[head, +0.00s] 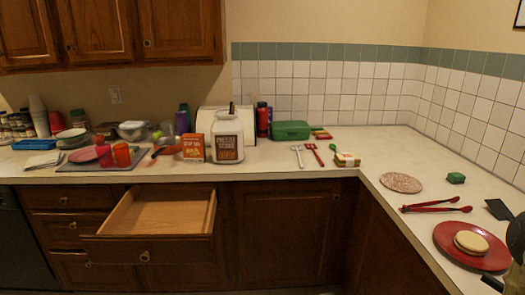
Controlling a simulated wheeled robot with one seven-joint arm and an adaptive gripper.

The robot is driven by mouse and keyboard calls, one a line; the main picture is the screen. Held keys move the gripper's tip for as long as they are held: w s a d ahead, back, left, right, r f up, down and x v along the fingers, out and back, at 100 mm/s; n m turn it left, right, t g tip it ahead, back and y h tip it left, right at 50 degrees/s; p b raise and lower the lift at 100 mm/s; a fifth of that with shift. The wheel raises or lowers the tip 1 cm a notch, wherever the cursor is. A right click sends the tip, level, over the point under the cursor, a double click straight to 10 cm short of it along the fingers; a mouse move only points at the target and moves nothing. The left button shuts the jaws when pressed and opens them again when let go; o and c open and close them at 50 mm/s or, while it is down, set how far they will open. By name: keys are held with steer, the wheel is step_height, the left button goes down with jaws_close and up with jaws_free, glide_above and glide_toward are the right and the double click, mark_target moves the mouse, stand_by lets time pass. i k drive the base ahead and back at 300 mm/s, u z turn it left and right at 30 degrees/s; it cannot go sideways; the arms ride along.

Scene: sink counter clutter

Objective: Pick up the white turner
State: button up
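The white turner (298,156) lies flat on the back counter in the head view, right of the white canister. It is small here, with its wider end toward the back wall. A red utensil (315,154) lies just to its right, close beside it. Nothing seems to cover the white turner.
A white canister (227,137), a red-orange box (194,148) and a green container (290,130) stand nearby. An open, empty-looking drawer (160,213) juts out at front left. Red tongs (436,206) and a red plate (452,239) lie right. The counter before the turner is clear.

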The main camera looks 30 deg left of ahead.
mark_target(300, 149)
steer(key=u, duration=0.65)
steer(key=i, duration=1.35)
steer(key=u, duration=0.35)
